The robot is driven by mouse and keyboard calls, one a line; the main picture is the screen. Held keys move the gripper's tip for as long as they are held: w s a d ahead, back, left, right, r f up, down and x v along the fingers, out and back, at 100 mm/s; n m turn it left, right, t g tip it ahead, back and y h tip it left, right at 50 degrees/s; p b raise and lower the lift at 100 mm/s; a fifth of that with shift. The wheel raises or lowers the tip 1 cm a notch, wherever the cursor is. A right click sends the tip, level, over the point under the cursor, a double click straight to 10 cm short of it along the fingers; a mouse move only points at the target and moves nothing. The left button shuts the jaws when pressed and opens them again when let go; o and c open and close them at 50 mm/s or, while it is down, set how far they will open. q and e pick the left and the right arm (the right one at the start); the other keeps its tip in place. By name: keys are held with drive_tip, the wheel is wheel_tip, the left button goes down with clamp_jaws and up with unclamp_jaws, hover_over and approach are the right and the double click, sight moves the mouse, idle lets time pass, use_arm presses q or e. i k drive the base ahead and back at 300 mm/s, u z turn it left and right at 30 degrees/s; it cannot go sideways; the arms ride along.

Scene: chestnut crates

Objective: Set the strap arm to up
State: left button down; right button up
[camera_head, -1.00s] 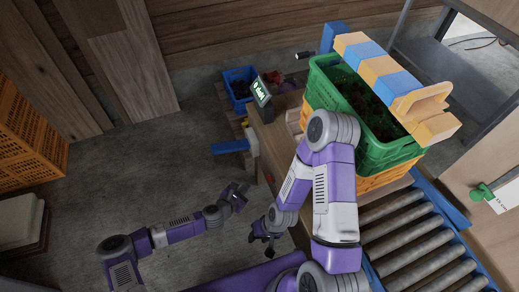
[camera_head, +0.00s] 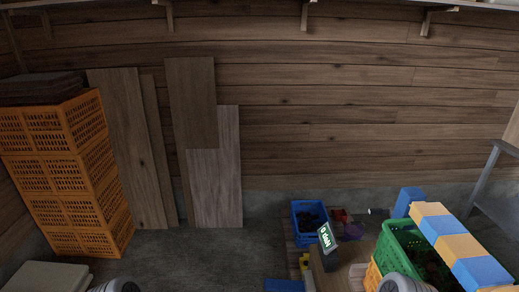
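The strap arm (camera_head: 459,246), striped tan and blue, runs from near a blue post (camera_head: 408,201) toward the lower right corner. It lies low over the green crate (camera_head: 397,253), not standing upright, and its near end is cut off by the frame edge. Dark contents show in the green crate beneath it. My left and right grippers are both outside the view. Only rounded grey parts of my arms show at the bottom edge.
An orange crate shows under the green one. A blue crate (camera_head: 296,221) and a small display (camera_head: 326,238) stand left of it. Stacked orange crates (camera_head: 62,170) stand at the left, and boards (camera_head: 215,170) lean on the back wall. The floor between is clear.

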sight(477, 270)
drive_tip(key=k, duration=1.65)
drive_tip(key=u, duration=0.75)
drive_tip(key=i, duration=1.6)
drive_tip(key=z, duration=2.7)
